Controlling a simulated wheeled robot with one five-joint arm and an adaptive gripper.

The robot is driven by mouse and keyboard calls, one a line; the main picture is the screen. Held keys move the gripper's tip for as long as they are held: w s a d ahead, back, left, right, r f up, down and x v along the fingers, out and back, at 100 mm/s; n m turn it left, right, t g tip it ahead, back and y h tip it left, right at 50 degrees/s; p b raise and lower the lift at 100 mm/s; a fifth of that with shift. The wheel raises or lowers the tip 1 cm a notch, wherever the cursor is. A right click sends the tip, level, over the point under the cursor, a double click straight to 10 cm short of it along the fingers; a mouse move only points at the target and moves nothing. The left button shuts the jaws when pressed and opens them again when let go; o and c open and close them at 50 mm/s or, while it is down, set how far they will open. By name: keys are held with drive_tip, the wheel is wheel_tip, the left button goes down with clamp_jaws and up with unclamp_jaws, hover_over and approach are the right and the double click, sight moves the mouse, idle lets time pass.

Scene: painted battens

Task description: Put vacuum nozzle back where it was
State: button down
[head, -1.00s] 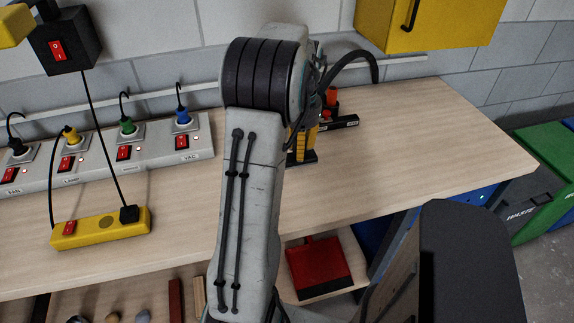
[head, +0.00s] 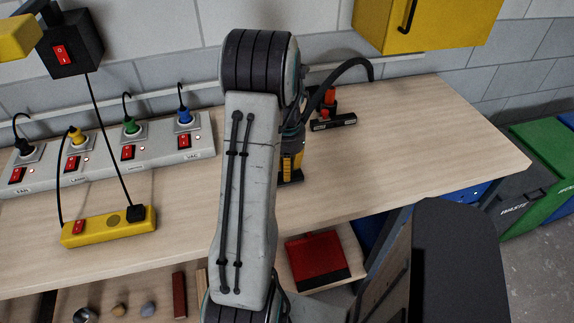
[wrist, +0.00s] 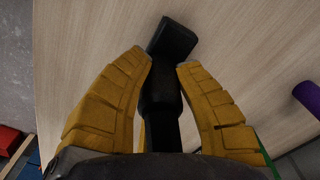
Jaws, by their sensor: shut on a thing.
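The vacuum nozzle (wrist: 172,40) is black, with a flat, wide head and a narrower neck. In the wrist view it stands between the two yellow ribbed fingers of my gripper (wrist: 167,72), which are shut on its neck. Its head reaches beyond the fingertips, over the pale wood bench (wrist: 240,50). In the head view my arm hides most of my gripper (head: 291,163); a yellow finger and a dark piece below it show at the arm's right side. I cannot tell whether the nozzle touches the bench.
A black labelled block (head: 333,123) with a red-orange piece (head: 329,98) stands behind my gripper. A grey switch strip (head: 110,155) with coloured plugs and a yellow power strip (head: 108,226) are at left. A purple cylinder (wrist: 307,95) shows in the wrist view. The bench's right part is clear.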

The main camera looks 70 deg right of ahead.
drive_tip(key=shift+f, duration=0.1)
drive_tip(key=shift+f, duration=0.1)
drive_tip(key=c, duration=1)
unclamp_jaws()
drive_tip(key=shift+c, duration=0.2)
